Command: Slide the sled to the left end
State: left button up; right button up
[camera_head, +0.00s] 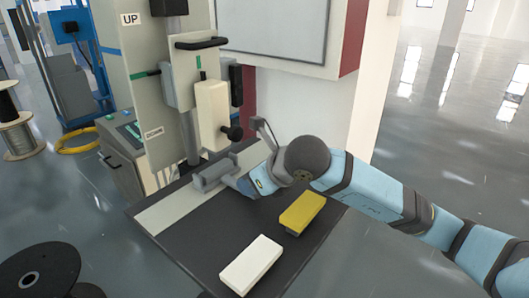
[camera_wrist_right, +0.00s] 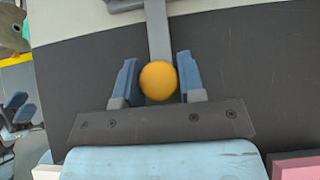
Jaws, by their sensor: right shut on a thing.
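The grey sled (camera_head: 212,172) sits on the pale strip (camera_head: 185,207) along the far side of the dark table. A grey bar (camera_wrist_right: 157,35) runs from the sled toward me and carries a round orange knob (camera_wrist_right: 158,82). My right gripper (camera_wrist_right: 156,84) has its blue fingers on either side of the knob and is shut on it. In the head view my right gripper (camera_head: 243,183) is low over the table, just right of the sled, and my wrist hides the knob. My left gripper is not in view.
A yellow block (camera_head: 303,212) and a white block (camera_head: 251,265) lie on the table's near part. An upright machine (camera_head: 150,80) with a white box (camera_head: 211,115) and black knob stands behind. The strip left of the sled is clear. A black reel (camera_head: 40,268) stands at lower left.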

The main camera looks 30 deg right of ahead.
dwell(0.3)
jog(key=shift+s+a+b, duration=0.1)
jog(key=shift+s+a, duration=0.35)
jog(key=shift+a, duration=0.65)
jog(key=shift+s+a+b, duration=0.15)
jog(key=shift+s+a, duration=0.35)
jog(key=shift+a, duration=0.6)
jog(key=shift+s+a+b, duration=0.1)
jog(key=shift+s+a, duration=0.35)
jog(key=shift+a, duration=0.65)
jog(key=shift+s+a, duration=0.4)
jog(key=shift+a, duration=0.5)
jog(key=shift+s+a, duration=0.35)
jog(key=shift+a, duration=0.6)
jog(key=shift+s+a, duration=0.4)
jog(key=shift+a, duration=0.5)
jog(key=o, duration=0.8)
jog(key=shift+c, duration=0.2)
